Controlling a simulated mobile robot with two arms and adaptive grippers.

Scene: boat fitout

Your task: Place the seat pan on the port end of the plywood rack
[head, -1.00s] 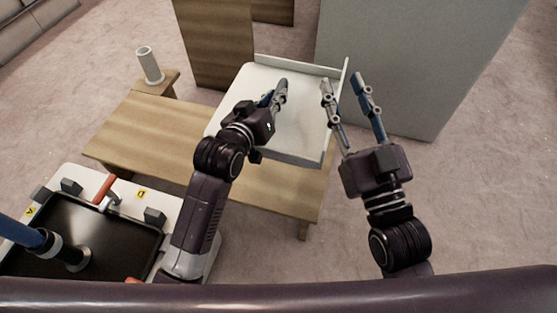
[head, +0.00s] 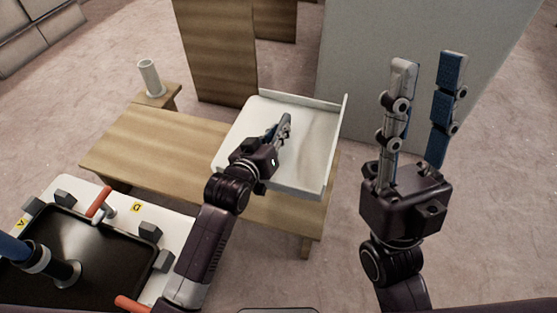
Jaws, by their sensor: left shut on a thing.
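The seat pan, a white shallow pan with raised edges (head: 306,165), is over the right end of the plywood rack, a low wooden bench (head: 150,150). The pan covers that end of the rack and its right edge reaches about the rack's end. I cannot tell whether it rests on the wood or hangs just above it. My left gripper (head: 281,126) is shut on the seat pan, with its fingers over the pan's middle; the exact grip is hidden. My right gripper (head: 427,62) is open and empty, right of the pan and apart from it.
A pale cylinder (head: 150,76) stands on a small wooden block (head: 157,97) behind the rack's left end. A wooden panel (head: 213,50) and a grey wall (head: 400,40) stand behind. Carpet is clear at the right.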

